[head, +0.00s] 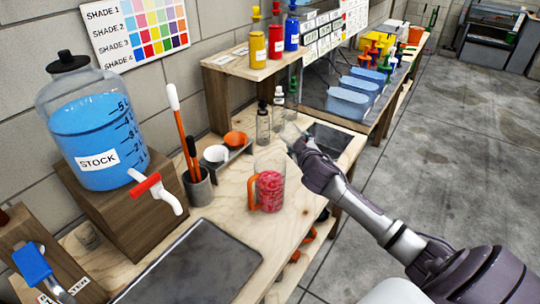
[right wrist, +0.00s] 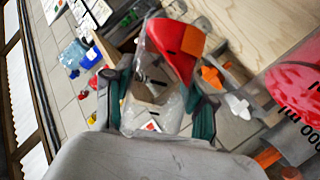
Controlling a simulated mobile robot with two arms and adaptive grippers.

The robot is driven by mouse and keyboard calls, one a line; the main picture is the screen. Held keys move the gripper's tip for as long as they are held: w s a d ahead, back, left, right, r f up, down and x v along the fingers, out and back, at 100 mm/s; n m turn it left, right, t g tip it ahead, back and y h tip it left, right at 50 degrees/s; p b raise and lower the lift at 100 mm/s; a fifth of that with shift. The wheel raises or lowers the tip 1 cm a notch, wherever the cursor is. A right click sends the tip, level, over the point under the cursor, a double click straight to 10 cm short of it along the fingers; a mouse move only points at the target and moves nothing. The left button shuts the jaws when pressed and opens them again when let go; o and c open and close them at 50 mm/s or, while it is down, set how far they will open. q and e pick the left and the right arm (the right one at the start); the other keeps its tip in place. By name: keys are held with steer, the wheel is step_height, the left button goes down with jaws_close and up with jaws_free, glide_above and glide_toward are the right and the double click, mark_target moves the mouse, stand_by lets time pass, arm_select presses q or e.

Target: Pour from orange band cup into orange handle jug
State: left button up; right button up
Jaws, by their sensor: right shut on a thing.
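The orange handle jug (head: 268,190) stands upright on the wooden bench, clear-walled with red contents in its lower part. Its orange handle is on its left. In the right wrist view the jug (right wrist: 300,88) fills the right edge, its red side and ml markings showing. My right gripper (head: 297,142) is beyond the jug and to its right. In the right wrist view my right gripper (right wrist: 160,108) is shut on a clear cup (right wrist: 150,82) with red and an orange patch at its far end. The cup is apart from the jug. My left gripper is out of view.
A blue stock dispenser (head: 98,140) with a red tap stands on a wooden block at left. A dark tray (head: 195,265) lies in front.

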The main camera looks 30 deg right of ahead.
steer(key=shift+m+g+y, duration=0.3)
steer(key=shift+m+y, duration=0.1)
steer(key=shift+m, duration=0.1)
steer(key=f, duration=0.2)
steer(key=f+b, duration=0.1)
steer(key=f, duration=0.1)
steer(key=f+b, duration=0.1)
steer(key=f, duration=0.1)
steer(key=shift+d+f, duration=0.1)
steer(key=shift+d, duration=0.25)
arm_select(q)
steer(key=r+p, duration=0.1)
steer(key=p, duration=0.3)
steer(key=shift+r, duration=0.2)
arm_select(e)
steer(key=f+m+y, duration=0.1)
steer(key=d+f+m+y, duration=0.1)
steer(key=f+m+y, duration=0.1)
steer(key=shift+d+f+m, duration=0.1)
steer(key=shift+d+m, duration=0.15)
steer(key=shift+m, duration=0.05)
step_height(320, 180, up, 5)
steer(key=p, duration=0.5)
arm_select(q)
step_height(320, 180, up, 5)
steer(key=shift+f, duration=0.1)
arm_select(e)
steer(key=shift+f, duration=0.1)
